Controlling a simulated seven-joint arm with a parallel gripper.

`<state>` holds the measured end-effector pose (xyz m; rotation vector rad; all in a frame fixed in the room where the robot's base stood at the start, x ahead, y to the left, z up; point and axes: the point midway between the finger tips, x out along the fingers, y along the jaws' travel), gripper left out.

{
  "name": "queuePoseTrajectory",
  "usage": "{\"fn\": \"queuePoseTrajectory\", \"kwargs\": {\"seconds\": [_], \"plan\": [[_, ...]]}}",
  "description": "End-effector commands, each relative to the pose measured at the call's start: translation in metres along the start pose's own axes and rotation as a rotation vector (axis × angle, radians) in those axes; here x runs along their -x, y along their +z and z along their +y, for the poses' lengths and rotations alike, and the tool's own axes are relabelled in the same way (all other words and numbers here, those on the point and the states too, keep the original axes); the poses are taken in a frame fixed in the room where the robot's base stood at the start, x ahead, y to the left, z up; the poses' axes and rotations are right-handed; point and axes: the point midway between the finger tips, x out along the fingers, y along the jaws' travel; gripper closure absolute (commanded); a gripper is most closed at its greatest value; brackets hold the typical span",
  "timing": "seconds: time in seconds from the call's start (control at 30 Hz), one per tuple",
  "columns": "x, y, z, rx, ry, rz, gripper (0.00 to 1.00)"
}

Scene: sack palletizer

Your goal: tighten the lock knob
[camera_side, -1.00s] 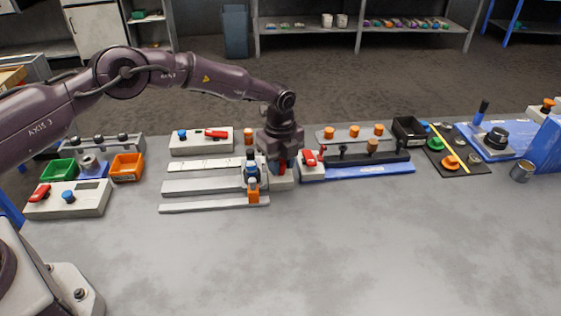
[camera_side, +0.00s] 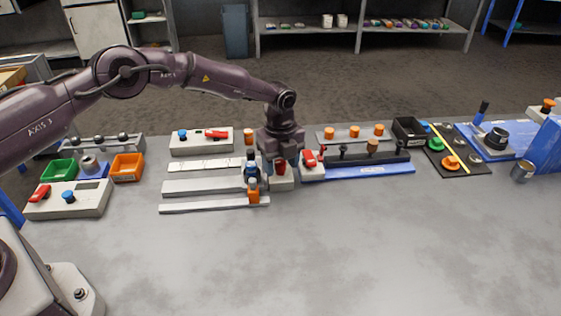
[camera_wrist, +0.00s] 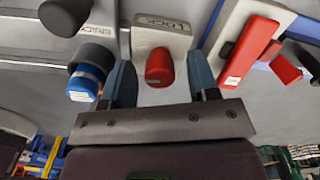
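The lock knob (camera_wrist: 160,68) is a red cylinder on a pale block (camera_wrist: 163,36) marked LOCK. It also shows as a small red spot under my wrist in the side view (camera_side: 280,169). My gripper (camera_wrist: 161,80) is open, with one blue-grey finger on each side of the knob. A gap shows between each finger and the knob, so neither appears to touch it. Whether the fingertips reach the knob's full depth I cannot tell. In the side view my gripper points down over the block, and its fingers are partly hidden.
A blue knob with a dark collar (camera_wrist: 86,82) stands close left of my left finger, by a BRACE label. A red lever (camera_wrist: 250,50) on a pale block lies to the right. An orange-topped part (camera_side: 253,191) stands in front on the rails. The front table is clear.

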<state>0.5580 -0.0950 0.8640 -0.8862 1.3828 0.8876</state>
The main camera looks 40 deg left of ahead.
Motion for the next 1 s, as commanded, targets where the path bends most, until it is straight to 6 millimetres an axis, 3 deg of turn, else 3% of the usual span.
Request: {"fn": "queuePoseTrajectory", "kwargs": {"seconds": [0.27,0.7,1.0], "plan": [[0.006,0.000,0.000,0.001,-0.002,0.000,0.45],[0.095,0.000,-0.001,0.002,-0.004,-0.001,0.45],[0.128,0.000,0.000,0.000,-0.002,0.000,0.45]]}}
